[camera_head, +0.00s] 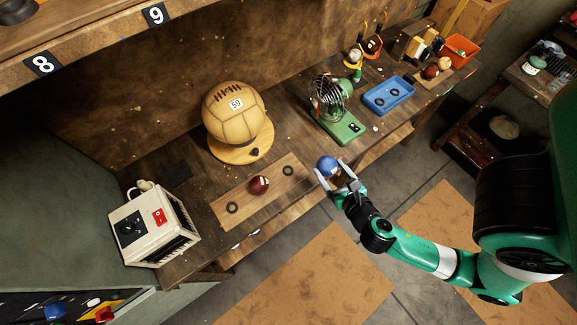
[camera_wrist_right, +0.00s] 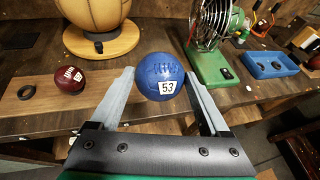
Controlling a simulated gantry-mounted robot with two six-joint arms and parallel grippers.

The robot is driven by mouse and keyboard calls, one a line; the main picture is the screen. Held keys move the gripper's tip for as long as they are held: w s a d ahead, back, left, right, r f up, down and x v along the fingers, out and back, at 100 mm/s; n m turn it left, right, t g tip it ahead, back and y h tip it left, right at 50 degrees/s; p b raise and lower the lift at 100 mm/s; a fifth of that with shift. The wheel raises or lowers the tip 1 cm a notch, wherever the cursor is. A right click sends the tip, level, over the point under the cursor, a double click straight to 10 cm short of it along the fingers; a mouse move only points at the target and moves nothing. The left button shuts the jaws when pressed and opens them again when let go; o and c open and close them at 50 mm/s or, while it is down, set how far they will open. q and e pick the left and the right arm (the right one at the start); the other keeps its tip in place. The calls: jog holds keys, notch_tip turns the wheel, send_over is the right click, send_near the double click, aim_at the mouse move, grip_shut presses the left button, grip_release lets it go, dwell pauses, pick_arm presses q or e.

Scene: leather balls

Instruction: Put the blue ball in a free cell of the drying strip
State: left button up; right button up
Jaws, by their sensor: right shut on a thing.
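My right gripper (camera_head: 330,171) is shut on the blue ball (camera_head: 326,164), which has white number patch 53 in the right wrist view (camera_wrist_right: 160,76). The ball sits between the two fingertips, held near the front edge of the bench, to the right of the drying strip. The drying strip (camera_head: 243,197) is a light wooden board. A dark red ball (camera_head: 259,185) sits in its middle. A dark ring cell (camera_head: 232,208) at the left end and another (camera_head: 288,170) at the right end are empty. My left gripper is out of view.
A large tan ball (camera_head: 234,112), numbered 59, stands on a round wooden base behind the strip. A cream box with a red switch (camera_head: 152,225) is left of it. A green-based wire cage (camera_head: 335,105) and a blue two-ring tray (camera_head: 388,95) stand to the right.

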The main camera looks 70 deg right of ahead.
jog(key=w+f+b, duration=0.1)
jog(key=w+f, duration=0.1)
jog(key=w, duration=0.1)
jog(key=w+d+f+b, duration=0.1)
jog(key=w+f, duration=0.2)
jog(key=w, duration=0.1)
jog(key=w+f+b, duration=0.2)
jog(key=w+f, duration=0.1)
jog(key=w, duration=0.1)
jog(key=shift+w+d, duration=0.25)
jog(key=shift+d, duration=0.05)
jog(key=shift+w+f, duration=0.2)
jog(key=shift+w, duration=0.05)
jog(key=f+b, duration=0.1)
jog(key=f, duration=0.1)
jog(key=f+b, duration=0.2)
jog(key=shift+w+f, duration=0.1)
jog(key=shift+w, duration=0.3)
jog(key=o, duration=1.3)
